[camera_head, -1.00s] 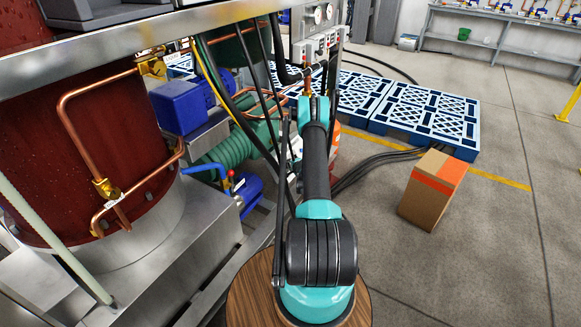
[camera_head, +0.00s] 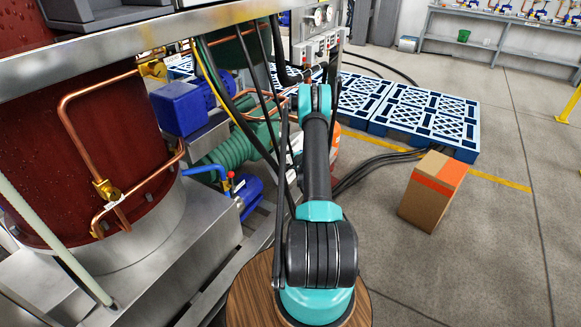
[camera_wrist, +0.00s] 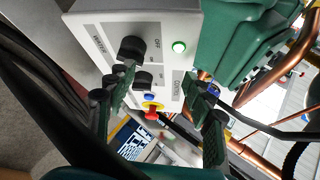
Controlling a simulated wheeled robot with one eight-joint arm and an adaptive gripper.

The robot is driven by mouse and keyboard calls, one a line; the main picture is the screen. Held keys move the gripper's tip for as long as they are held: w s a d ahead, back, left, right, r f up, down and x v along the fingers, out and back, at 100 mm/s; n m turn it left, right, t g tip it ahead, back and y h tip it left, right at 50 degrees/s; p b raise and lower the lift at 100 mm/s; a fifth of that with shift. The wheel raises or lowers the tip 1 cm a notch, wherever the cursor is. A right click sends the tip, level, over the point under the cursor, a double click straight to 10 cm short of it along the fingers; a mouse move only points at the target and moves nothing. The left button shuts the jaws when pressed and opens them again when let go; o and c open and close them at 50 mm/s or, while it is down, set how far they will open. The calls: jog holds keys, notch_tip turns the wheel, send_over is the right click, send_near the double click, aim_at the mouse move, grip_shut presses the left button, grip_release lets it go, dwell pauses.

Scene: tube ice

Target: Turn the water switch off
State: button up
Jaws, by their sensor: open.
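In the wrist view a light grey control box (camera_wrist: 193,50) fills the upper middle, tilted in the picture. It carries a black rotary knob (camera_wrist: 132,48) beside the words WATER and OFF, and a second black knob (camera_wrist: 143,80) below it. A green light (camera_wrist: 179,46) glows on the panel. A red button on a yellow base (camera_wrist: 151,110) sits lower down. My gripper (camera_wrist: 160,112) is open, with one dark finger at each side of the lower panel. The nearer finger partly overlaps the knob area; I cannot tell if it touches. My arm hides the gripper in the head view.
Green housings and copper pipes (camera_wrist: 268,128) lie close on the right of the wrist view; black cables run along its left. In the head view a red tank (camera_head: 85,150) stands left, blue pallets (camera_head: 425,115) lie behind, and a cardboard box (camera_head: 425,200) stands on open floor.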

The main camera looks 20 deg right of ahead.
jog(key=shift+r, duration=2.5)
jog(key=shift+c, duration=0.6)
